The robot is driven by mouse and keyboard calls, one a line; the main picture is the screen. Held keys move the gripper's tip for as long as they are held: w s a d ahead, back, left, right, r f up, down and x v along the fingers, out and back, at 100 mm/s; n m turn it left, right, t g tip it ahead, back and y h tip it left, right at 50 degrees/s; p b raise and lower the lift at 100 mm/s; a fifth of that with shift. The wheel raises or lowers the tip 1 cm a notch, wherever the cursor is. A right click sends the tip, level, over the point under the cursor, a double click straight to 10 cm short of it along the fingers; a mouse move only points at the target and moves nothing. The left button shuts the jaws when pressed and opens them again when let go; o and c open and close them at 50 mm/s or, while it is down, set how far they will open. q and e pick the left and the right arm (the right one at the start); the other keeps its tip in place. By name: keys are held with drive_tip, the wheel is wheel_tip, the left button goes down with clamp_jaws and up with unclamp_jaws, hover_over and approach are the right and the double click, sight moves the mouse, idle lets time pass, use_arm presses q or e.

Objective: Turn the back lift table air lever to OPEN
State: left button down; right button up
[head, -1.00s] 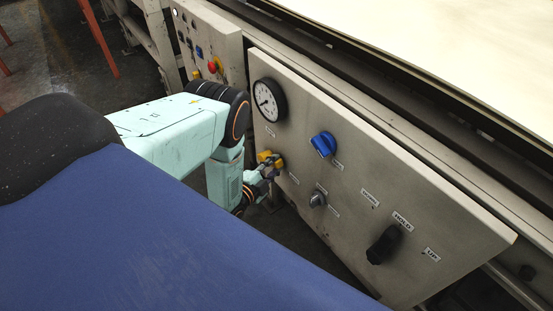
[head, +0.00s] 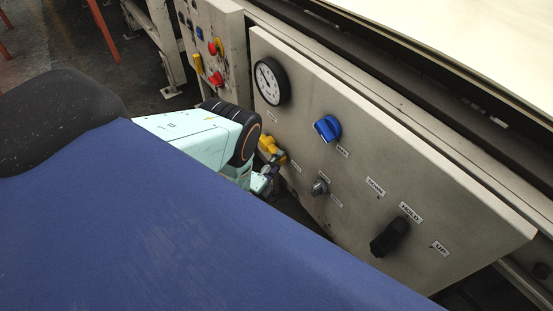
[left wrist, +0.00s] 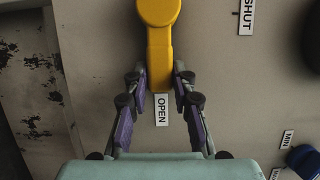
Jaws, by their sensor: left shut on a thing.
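The yellow lever (head: 267,146) is on the grey control panel, below the round gauge. In the left wrist view the yellow lever (left wrist: 160,45) points straight down the picture, its end at the OPEN label (left wrist: 162,109). The SHUT label (left wrist: 245,16) is up and to the right. My left gripper (left wrist: 155,82) has one finger on each side of the lever's end and is shut on it. In the head view my left gripper (head: 268,174) is partly hidden behind my own arm and body. My right gripper is not in view.
The panel (head: 360,150) also bears a gauge (head: 271,81), a blue knob (head: 327,128), a small grey knob (head: 320,187) and a black handle (head: 390,238) near the HOLD label. A second panel with red and yellow controls (head: 216,76) stands beyond.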

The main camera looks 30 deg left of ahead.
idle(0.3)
use_arm(q)
drive_tip(key=c, duration=1.1)
unclamp_jaws()
drive_tip(key=s, duration=0.7)
drive_tip(key=shift+s+d, duration=0.15)
drive_tip(key=shift+s, duration=0.15)
